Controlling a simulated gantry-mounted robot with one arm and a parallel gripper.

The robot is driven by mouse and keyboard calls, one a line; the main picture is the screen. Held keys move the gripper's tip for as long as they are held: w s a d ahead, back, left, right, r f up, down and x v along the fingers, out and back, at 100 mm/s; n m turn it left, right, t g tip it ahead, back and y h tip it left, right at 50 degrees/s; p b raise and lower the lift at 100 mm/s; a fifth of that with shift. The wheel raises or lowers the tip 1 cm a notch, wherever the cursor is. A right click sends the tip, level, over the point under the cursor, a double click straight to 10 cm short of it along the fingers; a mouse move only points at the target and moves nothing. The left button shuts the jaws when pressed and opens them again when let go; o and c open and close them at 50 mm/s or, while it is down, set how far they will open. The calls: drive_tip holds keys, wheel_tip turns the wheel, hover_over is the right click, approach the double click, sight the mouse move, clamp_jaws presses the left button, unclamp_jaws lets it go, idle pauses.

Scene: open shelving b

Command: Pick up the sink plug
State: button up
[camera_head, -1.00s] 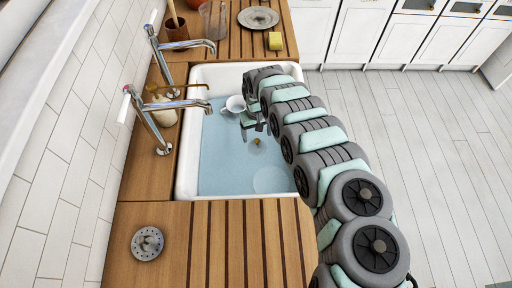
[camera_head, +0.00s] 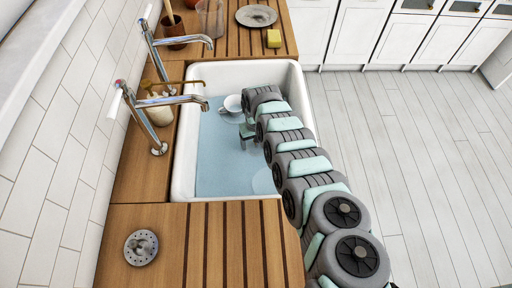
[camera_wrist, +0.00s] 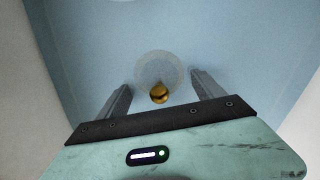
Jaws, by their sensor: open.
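The sink plug (camera_wrist: 159,93) shows in the wrist view as a brass knob, with a pale round disc around and beyond it under the water. My gripper (camera_wrist: 161,82) is open, with one finger on each side of the knob and clear space between. In the head view, my gripper (camera_head: 249,141) is down inside the white sink (camera_head: 183,165), and the plug is hidden behind it and my arm. I cannot tell how high the fingers are above the knob.
A white cup (camera_head: 232,103) lies at the sink's far end. A pale round dish (camera_head: 264,182) is at the near end, partly covered by my arm. Two chrome taps (camera_head: 170,101) reach over the left rim. A metal strainer (camera_head: 141,247) lies on the near counter.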

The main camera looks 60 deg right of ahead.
drive_tip(key=shift+c, duration=0.6)
clamp_jaws()
